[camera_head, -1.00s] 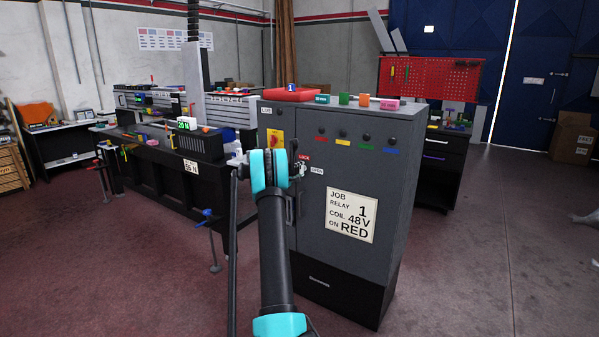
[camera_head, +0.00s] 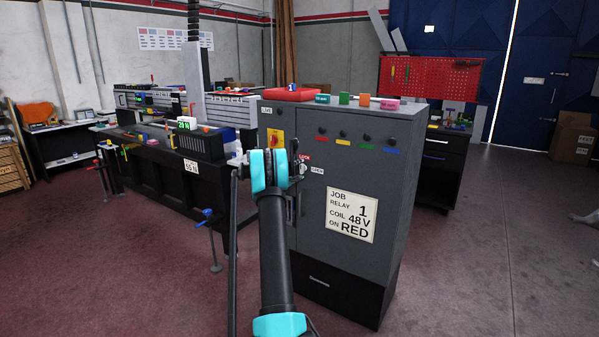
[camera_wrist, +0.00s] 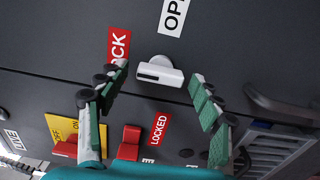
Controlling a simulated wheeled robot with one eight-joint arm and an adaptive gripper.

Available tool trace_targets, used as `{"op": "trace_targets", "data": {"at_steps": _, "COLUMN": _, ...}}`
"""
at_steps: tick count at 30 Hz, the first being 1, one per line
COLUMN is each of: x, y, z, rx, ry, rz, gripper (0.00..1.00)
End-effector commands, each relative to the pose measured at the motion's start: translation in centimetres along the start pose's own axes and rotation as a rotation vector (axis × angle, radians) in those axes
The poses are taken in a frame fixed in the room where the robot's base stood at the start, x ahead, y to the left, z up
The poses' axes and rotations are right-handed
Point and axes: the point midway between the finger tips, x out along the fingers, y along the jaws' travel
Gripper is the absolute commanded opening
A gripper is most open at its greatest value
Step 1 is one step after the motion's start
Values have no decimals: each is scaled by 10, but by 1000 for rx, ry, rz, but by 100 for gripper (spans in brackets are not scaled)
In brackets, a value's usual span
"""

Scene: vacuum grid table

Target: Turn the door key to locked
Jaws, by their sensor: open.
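The door key (camera_wrist: 166,73) is a pale silver piece with a dark slot on its end, on the grey cabinet door in the wrist view. Its flat grip runs roughly left to right there. A red LOCK label (camera_wrist: 118,44) lies to its left and a white OPEN label (camera_wrist: 173,14) above it. My gripper (camera_wrist: 160,80) is open, with one green-padded finger on each side of the key, and gaps show between them. In the head view my gripper (camera_head: 296,167) is at the cabinet door (camera_head: 347,180), where it mostly hides the key.
A red LOCKED tag (camera_wrist: 158,128) and a red switch on a yellow plate (camera_wrist: 64,133) sit near my fingers. A dark door handle (camera_wrist: 280,105) is at the right. Floor right of the cabinet is open.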

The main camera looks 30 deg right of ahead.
Motion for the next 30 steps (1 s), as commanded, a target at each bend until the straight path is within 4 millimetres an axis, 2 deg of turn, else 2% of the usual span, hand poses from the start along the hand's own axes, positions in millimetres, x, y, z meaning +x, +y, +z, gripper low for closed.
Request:
{"op": "trace_targets", "data": {"at_steps": 5, "x": -2, "y": 0, "z": 0, "rx": 0, "ry": 0, "rz": 0, "gripper": 66}}
{"op": "trace_targets", "data": {"at_steps": 8, "x": -12, "y": 0, "z": 0, "rx": 0, "ry": 0, "rz": 0, "gripper": 66}}
{"op": "trace_targets", "data": {"at_steps": 21, "x": -95, "y": 0, "z": 0, "rx": 0, "ry": 1, "rz": 0, "gripper": 66}}
{"op": "trace_targets", "data": {"at_steps": 25, "x": -111, "y": 0, "z": -1, "rx": 0, "ry": 2, "rz": 0, "gripper": 66}}
{"op": "trace_targets", "data": {"at_steps": 30, "x": -120, "y": 0, "z": 0, "rx": 0, "ry": -1, "rz": 0, "gripper": 66}}
